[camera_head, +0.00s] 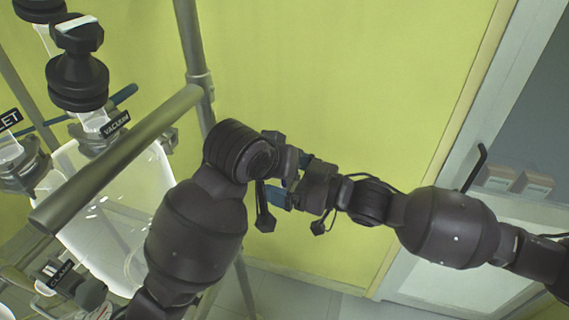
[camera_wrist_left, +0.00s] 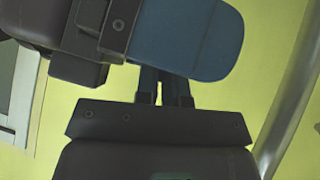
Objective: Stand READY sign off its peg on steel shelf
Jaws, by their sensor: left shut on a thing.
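My left gripper (camera_head: 290,172) meets my right gripper (camera_head: 303,192) in mid-air at the centre of the head view. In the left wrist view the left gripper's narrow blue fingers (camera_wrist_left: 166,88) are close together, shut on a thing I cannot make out. A wide blue finger pad (camera_wrist_left: 195,42), apparently of my right gripper, lies across just beyond their tips. The right gripper's opening is hidden from view. I cannot see the READY sign, its peg or the steel shelf clearly in either view.
A steel pipe frame (camera_head: 120,155) and a glass reactor (camera_head: 105,215) with a VACUUM tag (camera_head: 116,123) stand at left. A CLAMP tag (camera_head: 62,278) is lower left. At right are a door handle (camera_head: 478,165) and small boxes (camera_head: 515,182). The yellow wall (camera_head: 350,80) behind is bare.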

